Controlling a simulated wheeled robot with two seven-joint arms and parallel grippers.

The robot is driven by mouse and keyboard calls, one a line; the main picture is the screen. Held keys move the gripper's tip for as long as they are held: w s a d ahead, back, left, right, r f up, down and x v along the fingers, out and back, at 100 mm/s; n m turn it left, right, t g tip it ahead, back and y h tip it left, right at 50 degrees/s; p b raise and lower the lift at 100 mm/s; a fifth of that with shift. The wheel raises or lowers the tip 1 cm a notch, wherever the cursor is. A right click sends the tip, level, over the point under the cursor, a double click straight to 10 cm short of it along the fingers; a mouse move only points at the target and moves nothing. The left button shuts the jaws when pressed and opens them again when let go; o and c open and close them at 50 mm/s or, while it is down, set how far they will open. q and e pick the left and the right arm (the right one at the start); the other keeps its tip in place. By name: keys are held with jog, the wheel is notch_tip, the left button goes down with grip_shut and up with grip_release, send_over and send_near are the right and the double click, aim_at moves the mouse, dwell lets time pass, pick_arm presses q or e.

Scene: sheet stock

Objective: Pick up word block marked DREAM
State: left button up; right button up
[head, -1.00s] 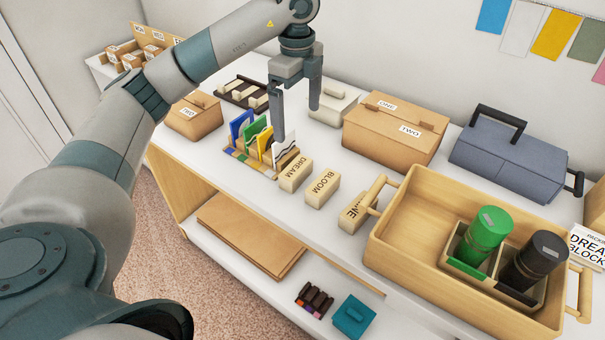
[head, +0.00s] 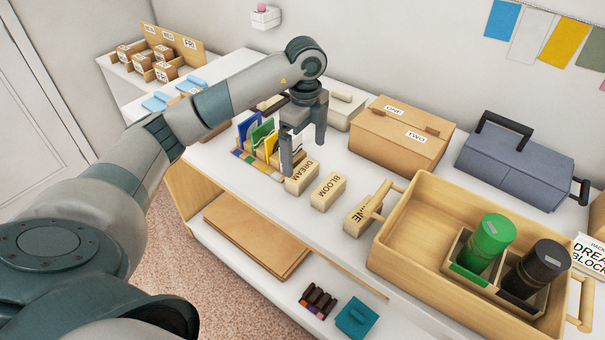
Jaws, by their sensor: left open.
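The DREAM block (head: 301,180) is a pale wooden block lying on the white table top, lettered on its upper face. The BLOOM block (head: 328,191) lies to its right, and a block ending in NE (head: 358,214) lies further right, partly hidden by a tray handle. My left gripper (head: 303,160) is open and empty, pointing down, low over the far side of the DREAM block. Its nearer finger overlaps the block's left end in the picture; I cannot tell whether it touches. My right gripper is out of view.
A rack of coloured cards (head: 262,143) stands close behind and left of the DREAM block. A wooden tray (head: 414,268) with green and black canisters is at the right. A cardboard box (head: 392,150) and a grey-blue toolbox (head: 508,168) stand behind.

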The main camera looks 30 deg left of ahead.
aim_at(303, 170)
pick_arm(q)
notch_tip(303, 170, down, 2)
jog(key=shift+f, duration=0.3)
jog(key=shift+f+p, duration=0.1)
jog(key=shift+p, duration=0.25)
jog(key=shift+s+a+f+p, duration=0.1)
jog(key=shift+f+p, duration=0.45)
notch_tip(303, 170, down, 3)
jog(key=shift+s+a+f+p, duration=0.1)
jog(key=shift+p, duration=0.6)
jog(key=shift+f, duration=0.4)
